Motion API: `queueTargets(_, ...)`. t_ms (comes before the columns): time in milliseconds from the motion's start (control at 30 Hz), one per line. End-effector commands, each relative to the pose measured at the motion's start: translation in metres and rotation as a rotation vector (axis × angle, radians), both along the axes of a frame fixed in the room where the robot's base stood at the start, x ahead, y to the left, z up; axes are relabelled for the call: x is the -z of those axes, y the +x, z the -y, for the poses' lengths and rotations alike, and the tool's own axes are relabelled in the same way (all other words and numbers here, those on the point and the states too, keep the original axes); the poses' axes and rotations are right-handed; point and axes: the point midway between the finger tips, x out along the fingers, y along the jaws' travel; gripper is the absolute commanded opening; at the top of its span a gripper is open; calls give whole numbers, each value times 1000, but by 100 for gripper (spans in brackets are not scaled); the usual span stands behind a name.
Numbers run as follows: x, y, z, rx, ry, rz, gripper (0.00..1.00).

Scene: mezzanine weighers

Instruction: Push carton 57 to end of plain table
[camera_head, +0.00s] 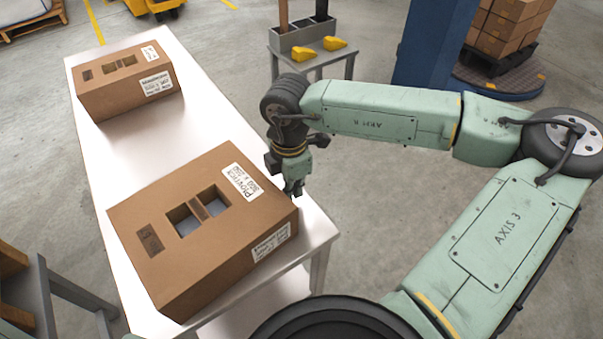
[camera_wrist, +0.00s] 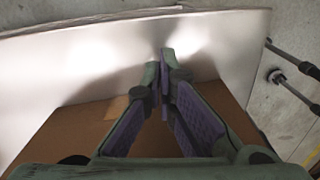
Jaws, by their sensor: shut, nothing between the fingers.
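Two brown cartons lie on a long plain white table (camera_head: 150,140). The near carton (camera_head: 150,265) has two open slots in its top and labels on its top and side; I cannot read a 57 on it. The far carton (camera_head: 125,82) sits near the other end of the table. My gripper (camera_head: 294,192) is shut and empty, pointing down close beside the right side of the near carton; I cannot tell whether they touch. In the wrist view my closed fingers (camera_wrist: 166,55) show above the carton (camera_wrist: 75,130), with bare tabletop (camera_wrist: 60,60) beyond.
A small grey side table (camera_head: 312,55) with a tray of upright tools and two yellow items stands beyond my gripper. A blue column (camera_head: 435,45) and stacked boxes (camera_head: 510,20) stand at back right. The tabletop between the two cartons is clear.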

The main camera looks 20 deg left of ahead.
Motion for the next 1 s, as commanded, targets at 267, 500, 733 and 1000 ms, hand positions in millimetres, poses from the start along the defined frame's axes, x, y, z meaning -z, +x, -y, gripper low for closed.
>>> queueTargets(267,0,-9,-8,1,0,-1,0)
queueTargets(500,0,-9,-8,1,1,-1,0)
queueTargets(733,6,-16,-16,-1,0,1,0)
queueTargets(1000,0,-23,-22,0,1,-1,0)
